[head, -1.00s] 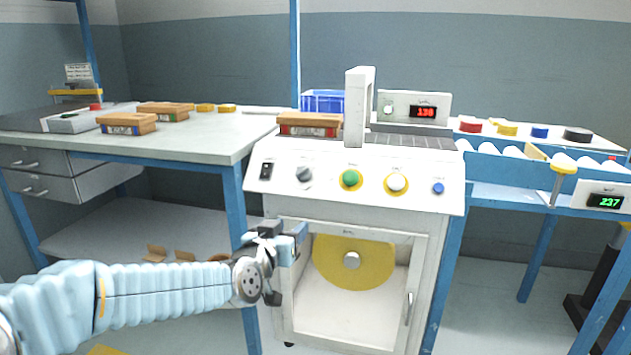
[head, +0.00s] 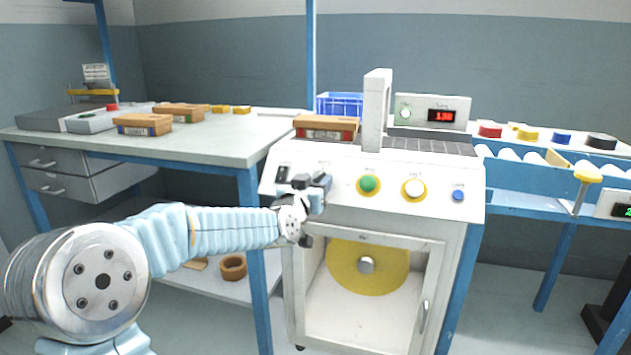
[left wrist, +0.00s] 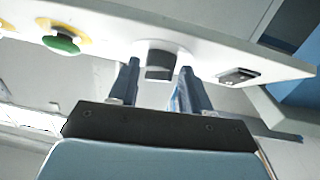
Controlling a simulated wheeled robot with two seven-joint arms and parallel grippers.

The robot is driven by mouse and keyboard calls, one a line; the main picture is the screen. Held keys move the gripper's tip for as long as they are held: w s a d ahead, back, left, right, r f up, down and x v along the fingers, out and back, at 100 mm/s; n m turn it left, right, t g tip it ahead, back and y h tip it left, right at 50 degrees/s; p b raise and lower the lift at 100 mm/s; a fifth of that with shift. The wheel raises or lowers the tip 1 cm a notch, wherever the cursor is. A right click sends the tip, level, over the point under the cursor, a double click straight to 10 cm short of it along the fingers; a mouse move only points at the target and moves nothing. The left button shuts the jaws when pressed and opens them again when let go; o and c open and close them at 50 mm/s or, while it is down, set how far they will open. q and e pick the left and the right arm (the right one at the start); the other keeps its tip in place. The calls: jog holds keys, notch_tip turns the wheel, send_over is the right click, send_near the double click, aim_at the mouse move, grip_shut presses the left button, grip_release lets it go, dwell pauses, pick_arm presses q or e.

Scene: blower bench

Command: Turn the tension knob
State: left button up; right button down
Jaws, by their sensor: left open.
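The grey knob, which I take to be the tension knob, sits on the white machine's sloped front panel (head: 430,206). In the head view it is hidden behind my left gripper (head: 314,184). In the left wrist view the dark knob (left wrist: 160,68) shows between the two blue fingers of my left gripper (left wrist: 158,80), with visible space on both sides. The gripper is open and empty, in front of the panel. I cannot tell how far the fingertips reach past the knob's face. My right gripper is in neither view.
A black rocker switch (head: 282,174) is left of the gripper. The green button (head: 369,184), white button (head: 414,189) and blue button (head: 458,195) are to the right. A glass-fronted door (head: 370,290) is below. A workbench (head: 215,145) with boxes stands left.

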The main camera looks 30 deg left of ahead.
pick_arm(q)
jog(key=shift+w, duration=0.2)
jog(key=c, duration=0.7)
jog(key=shift+c, duration=0.2)
